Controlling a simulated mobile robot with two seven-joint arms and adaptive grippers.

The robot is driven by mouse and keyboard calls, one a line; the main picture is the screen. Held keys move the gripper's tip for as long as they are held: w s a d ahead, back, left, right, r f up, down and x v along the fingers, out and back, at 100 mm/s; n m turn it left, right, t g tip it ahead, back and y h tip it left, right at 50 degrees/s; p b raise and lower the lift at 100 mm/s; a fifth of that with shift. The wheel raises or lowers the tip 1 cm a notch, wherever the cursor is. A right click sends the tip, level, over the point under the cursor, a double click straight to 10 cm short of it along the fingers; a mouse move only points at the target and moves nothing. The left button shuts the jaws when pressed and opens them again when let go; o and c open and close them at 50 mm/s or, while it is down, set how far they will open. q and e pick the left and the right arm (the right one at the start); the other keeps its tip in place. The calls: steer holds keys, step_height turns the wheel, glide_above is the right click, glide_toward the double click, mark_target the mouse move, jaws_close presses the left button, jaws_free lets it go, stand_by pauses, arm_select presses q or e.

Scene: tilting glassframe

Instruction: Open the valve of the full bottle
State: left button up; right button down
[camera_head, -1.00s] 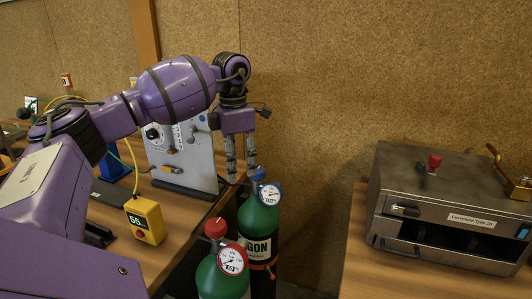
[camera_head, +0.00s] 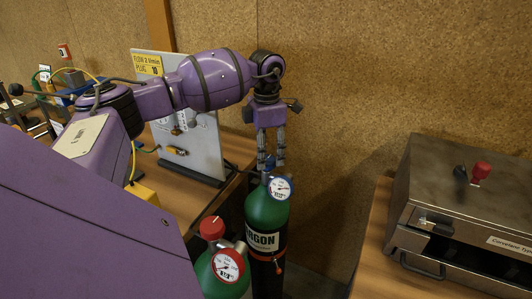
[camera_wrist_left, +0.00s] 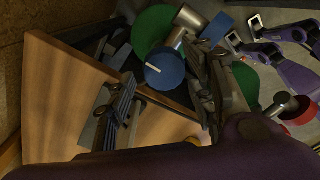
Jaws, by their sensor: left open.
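The rear green bottle (camera_head: 267,212) has an ARGON label, a blue-rimmed gauge (camera_head: 281,189) and a blue valve knob (camera_head: 270,164). The front green bottle (camera_head: 221,277) has a red knob (camera_head: 212,227) and a red-rimmed gauge (camera_head: 227,265). The gauge readings are too small to tell which bottle is full. My left gripper (camera_head: 271,166) points down, open, its fingers on either side of the blue knob. In the left wrist view the blue knob (camera_wrist_left: 165,69) with a white line lies between the fingers, nearer the right one. I cannot tell whether they touch. My right gripper is not seen.
A wooden table (camera_head: 187,206) with an upright grey panel (camera_head: 201,152) stands left of the bottles. A metal box (camera_head: 470,205) with a red knob sits on another table at right. The cork wall is close behind the bottles. A gap lies between bottles and right table.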

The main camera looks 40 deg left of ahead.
arm_select(q)
steer(key=shift+f, duration=0.45)
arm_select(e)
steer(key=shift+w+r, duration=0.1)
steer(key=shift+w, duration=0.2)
arm_select(q)
steer(key=shift+c, duration=0.5)
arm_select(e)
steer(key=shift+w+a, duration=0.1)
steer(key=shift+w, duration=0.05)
arm_select(q)
steer(key=c, duration=0.9)
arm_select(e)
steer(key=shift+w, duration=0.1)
arm_select(q)
steer(key=shift+r, duration=0.1)
